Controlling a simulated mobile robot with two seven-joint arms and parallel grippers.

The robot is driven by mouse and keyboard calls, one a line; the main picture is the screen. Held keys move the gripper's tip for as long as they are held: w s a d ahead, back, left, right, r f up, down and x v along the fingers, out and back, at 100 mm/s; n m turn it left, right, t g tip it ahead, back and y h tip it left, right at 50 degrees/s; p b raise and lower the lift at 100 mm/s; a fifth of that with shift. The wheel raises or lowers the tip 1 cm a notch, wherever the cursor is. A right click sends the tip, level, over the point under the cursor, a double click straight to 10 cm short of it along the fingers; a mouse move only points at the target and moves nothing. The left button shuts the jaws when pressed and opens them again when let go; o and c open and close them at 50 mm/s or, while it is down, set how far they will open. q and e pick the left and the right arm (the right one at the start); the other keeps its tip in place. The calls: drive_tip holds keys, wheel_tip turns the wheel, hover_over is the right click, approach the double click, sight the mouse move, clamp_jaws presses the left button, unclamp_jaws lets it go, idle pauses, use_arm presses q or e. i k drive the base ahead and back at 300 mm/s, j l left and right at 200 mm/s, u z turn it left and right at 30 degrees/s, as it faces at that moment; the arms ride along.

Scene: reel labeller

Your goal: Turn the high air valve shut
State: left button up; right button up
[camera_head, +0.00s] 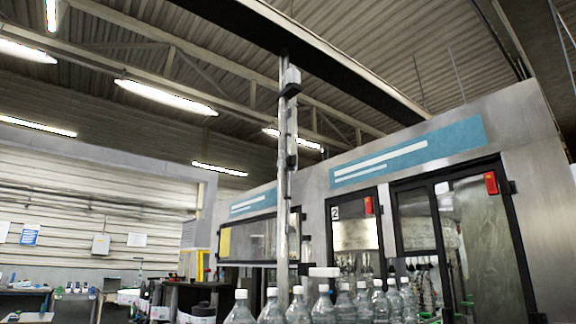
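A grey vertical pipe (283,215) rises in the middle of the view, in front of the machine, up to a dark overhead beam. High on it sits a pale fitting with a black lower part (291,82). A smaller dark-and-grey fitting (291,152) is further down the pipe. Either could be the air valve; no handle shows clearly, so I cannot tell which it is or whether it is open or shut. Neither of my grippers is in view.
A large grey machine (420,160) with framed glass doors and blue panels fills the right. Several clear bottles with white caps (345,305) stand along the bottom, near the pipe's foot. Cluttered tables (75,305) stand at lower left. The air around the upper pipe looks clear.

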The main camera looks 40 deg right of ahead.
sight(290, 160)
drive_tip(key=l+u, duration=0.15)
drive_tip(key=l, duration=0.35)
drive_tip(key=l+u, duration=0.15)
drive_tip(key=l, duration=0.3)
drive_tip(key=k+l+u, duration=0.15)
drive_tip(key=l, duration=0.35)
drive_tip(key=l+u, duration=0.15)
drive_tip(key=l, duration=0.3)
drive_tip(key=k+l+u, duration=0.15)
drive_tip(key=l, duration=0.3)
